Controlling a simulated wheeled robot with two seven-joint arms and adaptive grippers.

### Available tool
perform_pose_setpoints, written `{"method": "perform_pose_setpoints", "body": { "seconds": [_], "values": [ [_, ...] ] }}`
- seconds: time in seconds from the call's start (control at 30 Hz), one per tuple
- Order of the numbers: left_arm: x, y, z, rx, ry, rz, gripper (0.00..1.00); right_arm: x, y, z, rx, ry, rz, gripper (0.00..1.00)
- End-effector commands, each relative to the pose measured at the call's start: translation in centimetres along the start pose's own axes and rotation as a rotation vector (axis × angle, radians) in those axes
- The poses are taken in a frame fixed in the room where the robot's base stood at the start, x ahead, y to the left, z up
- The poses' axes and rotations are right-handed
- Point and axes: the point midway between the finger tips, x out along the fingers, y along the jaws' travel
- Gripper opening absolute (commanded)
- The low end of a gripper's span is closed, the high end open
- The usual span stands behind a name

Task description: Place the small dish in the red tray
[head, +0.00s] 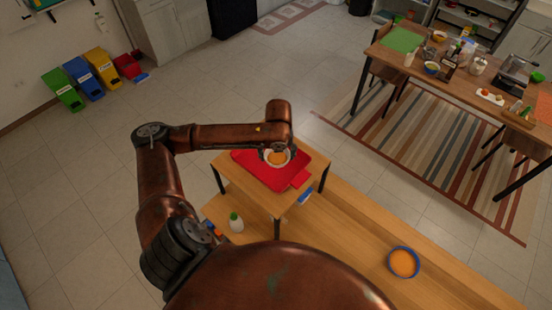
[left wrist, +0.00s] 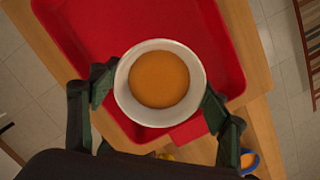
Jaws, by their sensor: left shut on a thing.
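The small dish (head: 277,157) is white and round with an orange filling. It also shows large in the left wrist view (left wrist: 123,100). My left gripper (left wrist: 160,90) is shut on it, with one dark finger at each side of its rim. The red tray (head: 253,173) lies on a small wooden table, and the dish is over its area. In the left wrist view the red tray (left wrist: 75,25) spreads behind and beyond the dish. I cannot tell whether the dish touches the tray floor. My right gripper is not in view.
A blue bowl with orange filling (head: 403,262) stands on the long low wooden bench (head: 350,225). A white bottle with a green cap (head: 236,223) stands below the tray's table. A cluttered wooden table (head: 460,85) is at the upper right.

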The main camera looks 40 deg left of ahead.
Motion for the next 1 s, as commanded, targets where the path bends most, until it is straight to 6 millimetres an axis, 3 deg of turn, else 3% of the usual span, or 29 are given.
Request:
{"method": "perform_pose_setpoints", "body": {
  "seconds": [0.23, 0.43, 0.87, 0.9, 1.0],
  "values": [
    [1.9, 0.4, 1.1, -0.002, 0.001, 0.002, 0.42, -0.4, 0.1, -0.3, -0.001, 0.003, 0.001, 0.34],
    [4.2, 0.3, 0.5, 0.0, 0.001, -0.001, 0.42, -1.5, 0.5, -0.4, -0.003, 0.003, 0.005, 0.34],
    [4.9, 0.3, 0.5, 0.0, -0.001, 0.0, 0.42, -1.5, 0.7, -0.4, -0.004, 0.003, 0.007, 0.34],
    [4.9, 0.3, 0.5, 0.0, -0.001, 0.0, 0.73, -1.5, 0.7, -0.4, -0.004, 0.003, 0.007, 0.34],
    [4.9, 0.3, 0.5, 0.0, 0.0, 0.0, 0.8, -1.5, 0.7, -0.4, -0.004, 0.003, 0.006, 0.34]
  ]
}}
